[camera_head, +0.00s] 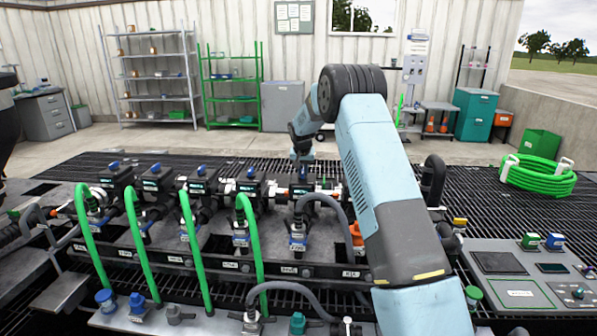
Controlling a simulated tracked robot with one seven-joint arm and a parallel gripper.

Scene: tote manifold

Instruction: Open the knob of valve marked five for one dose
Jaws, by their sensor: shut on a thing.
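A row of dark valves with blue knobs runs across the manifold. From the left, blue knobs show on the first valve (113,166), the second valve (155,169), the third valve (199,171) and the fourth valve (250,173). My gripper (303,160) points down at the fifth valve (302,190) from the left and is shut on its knob. Its fingers largely hide that knob, so I cannot tell how far it is turned. Small white labels sit on the front rail (262,268), too small to read surely.
Green hoses (136,240) arch in front of the left valves, and a grey hose (335,210) curves by the fifth. A control panel (520,290) with green and blue buttons is at the right. A coiled green hose (540,178) lies on the grating behind it.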

